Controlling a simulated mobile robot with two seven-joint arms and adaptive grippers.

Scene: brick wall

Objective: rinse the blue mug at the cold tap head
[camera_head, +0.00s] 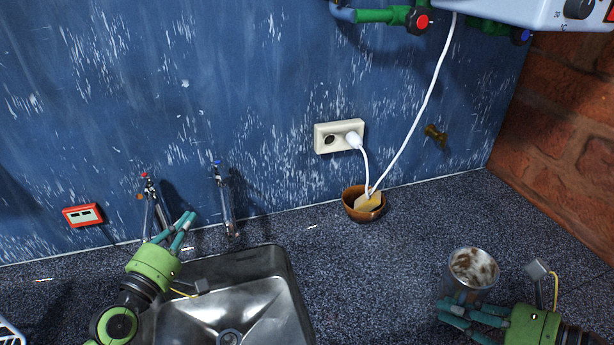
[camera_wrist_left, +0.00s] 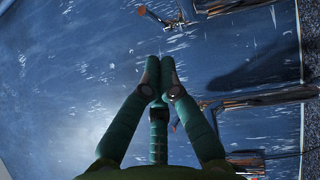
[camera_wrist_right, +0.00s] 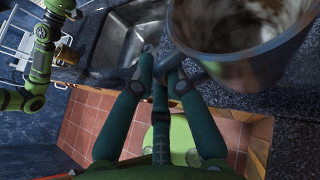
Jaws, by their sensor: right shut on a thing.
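The mug (camera_head: 473,270) is grey-looking, with brown stains inside its pale interior. It is upright at the lower right in the head view and large at the top of the right wrist view (camera_wrist_right: 235,50). My right gripper (camera_head: 447,308) is shut on it at its lower left side; the exact grip is partly hidden. I cannot tell if the mug touches the counter. The blue-topped tap (camera_head: 224,200) stands behind the sink, right of the red-topped tap (camera_head: 150,205). My left gripper (camera_head: 188,222) is shut and empty, close to the red-topped tap; its fingertips meet in the left wrist view (camera_wrist_left: 167,62).
The steel sink (camera_head: 285,285) lies below the taps. A brown bowl (camera_head: 350,204) with a sponge (camera_head: 368,202) stands by the wall under a socket (camera_head: 329,138) with a hanging white cord. Speckled counter (camera_head: 370,275) is clear between sink and mug. A brick wall (camera_head: 560,110) bounds the right.

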